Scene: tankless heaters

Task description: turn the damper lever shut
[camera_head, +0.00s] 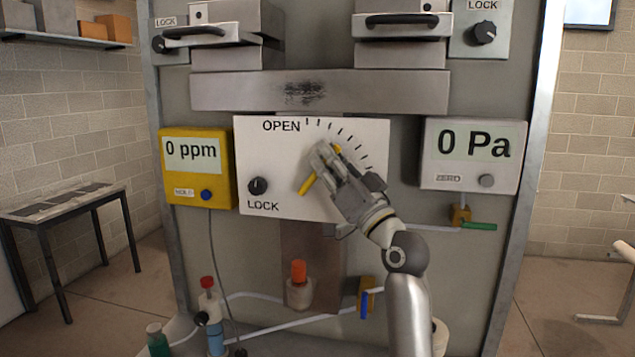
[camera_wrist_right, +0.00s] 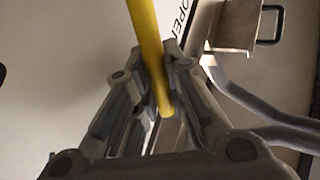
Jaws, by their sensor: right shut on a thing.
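The damper lever (camera_head: 306,185) is a yellow bar on a white panel (camera_head: 285,206) marked OPEN at the top, with a scale of tick marks and a LOCK knob (camera_head: 258,186) at lower left. The lever tilts, its lower end to the left and its upper part running up right behind the gripper. My right gripper (camera_head: 327,156) is shut on the lever and hides its middle. In the right wrist view the yellow lever (camera_wrist_right: 146,40) passes between the two fingers (camera_wrist_right: 158,85). My left gripper is in neither view.
A yellow meter (camera_head: 192,170) reads 0 ppm, left of the panel. A white meter (camera_head: 472,155) at right reads 0 Pa. Two drawers with handles (camera_head: 208,32) sit above. Below are an orange-capped fitting (camera_head: 299,275), a blue-handled valve (camera_head: 364,303) and bottles. A green-handled valve (camera_head: 478,226) is at right.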

